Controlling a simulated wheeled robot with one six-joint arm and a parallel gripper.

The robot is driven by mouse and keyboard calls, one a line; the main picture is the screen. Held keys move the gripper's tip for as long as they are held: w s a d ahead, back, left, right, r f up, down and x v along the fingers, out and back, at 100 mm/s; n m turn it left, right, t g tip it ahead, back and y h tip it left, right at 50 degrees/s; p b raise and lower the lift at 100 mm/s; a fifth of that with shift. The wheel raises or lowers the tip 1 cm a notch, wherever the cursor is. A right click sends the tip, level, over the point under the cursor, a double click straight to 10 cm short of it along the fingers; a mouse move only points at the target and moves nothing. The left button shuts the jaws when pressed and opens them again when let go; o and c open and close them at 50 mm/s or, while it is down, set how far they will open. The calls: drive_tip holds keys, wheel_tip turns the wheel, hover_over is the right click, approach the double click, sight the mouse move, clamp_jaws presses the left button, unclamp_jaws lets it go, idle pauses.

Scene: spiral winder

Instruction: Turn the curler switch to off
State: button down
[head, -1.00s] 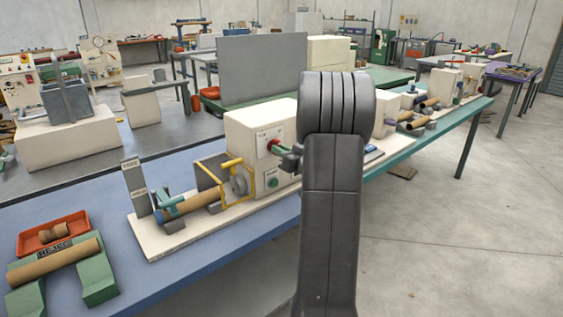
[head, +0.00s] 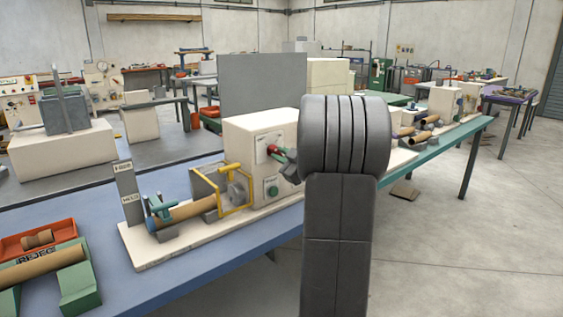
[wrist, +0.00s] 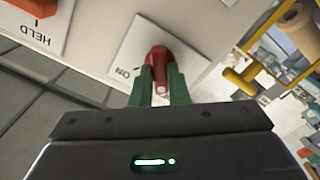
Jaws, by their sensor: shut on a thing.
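The curler switch is a red knob (wrist: 160,58) on a white plate (wrist: 126,48) on the cream machine box (head: 258,135). The plate reads ON, upside down in the wrist view. My gripper (wrist: 161,84) has two green fingers, one on each side of the red knob, shut on it. In the head view the red knob (head: 273,150) shows at the fingertips, and my gripper (head: 281,154) reaches it from the right. My dark arm hides the right side of the box. The far end of the knob is partly hidden by the fingers.
A green button (head: 272,190) is lower on the box. A yellow guard frame (head: 238,193) and a cardboard tube (head: 187,214) stand left of it.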

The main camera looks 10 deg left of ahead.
drive_tip(key=shift+n, duration=0.4)
drive_tip(key=c, duration=1.4)
unclamp_jaws()
drive_tip(key=v, duration=1.4)
drive_tip(key=shift+a, duration=0.15)
